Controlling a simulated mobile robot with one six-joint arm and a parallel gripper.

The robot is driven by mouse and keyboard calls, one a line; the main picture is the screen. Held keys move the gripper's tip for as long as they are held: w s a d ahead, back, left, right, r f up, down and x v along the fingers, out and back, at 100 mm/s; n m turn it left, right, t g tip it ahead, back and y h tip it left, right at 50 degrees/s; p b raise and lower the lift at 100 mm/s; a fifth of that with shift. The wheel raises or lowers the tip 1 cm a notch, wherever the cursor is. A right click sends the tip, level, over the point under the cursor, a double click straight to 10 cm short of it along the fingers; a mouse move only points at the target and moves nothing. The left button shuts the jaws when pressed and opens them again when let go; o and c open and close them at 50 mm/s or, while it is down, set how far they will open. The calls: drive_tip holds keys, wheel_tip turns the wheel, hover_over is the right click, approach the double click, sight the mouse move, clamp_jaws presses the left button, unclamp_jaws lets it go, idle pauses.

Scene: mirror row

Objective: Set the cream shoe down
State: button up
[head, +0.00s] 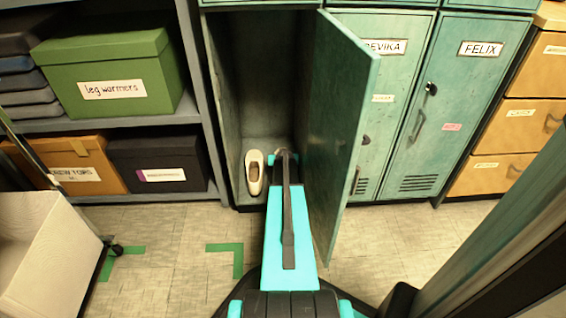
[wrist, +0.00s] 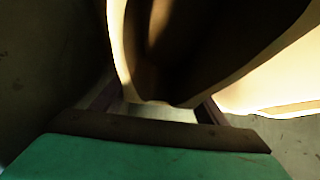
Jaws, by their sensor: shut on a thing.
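My gripper (head: 283,157) reaches low into an open teal locker (head: 230,90). In the wrist view, the jaws (wrist: 160,112) are shut on a cream shoe (wrist: 118,45), with its dark opening facing the camera. A pale side and sole edge (wrist: 285,85) show at the right there; I cannot tell if they belong to the same shoe. In the head view, my arm hides most of what the jaws hold. A cream shoe (head: 255,173) shows just left of my gripper, upright on the locker floor near its front edge. I cannot tell whether the held shoe touches the floor.
The open locker door (head: 340,130) stands close along my arm's right side. The locker's left wall and a shelf unit with a green box (head: 110,75) are to the left. A pale bin (head: 45,250) stands at the lower left. Closed lockers are at the right.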

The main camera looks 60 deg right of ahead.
idle(0.3)
drive_tip(key=o, duration=1.4)
drive_tip(key=shift+f, duration=0.1)
drive_tip(key=shift+o, duration=0.2)
drive_tip(key=shift+r, duration=0.2)
drive_tip(key=p+v, duration=0.4)
drive_tip(key=v, duration=0.8)
drive_tip(key=shift+f, duration=0.1)
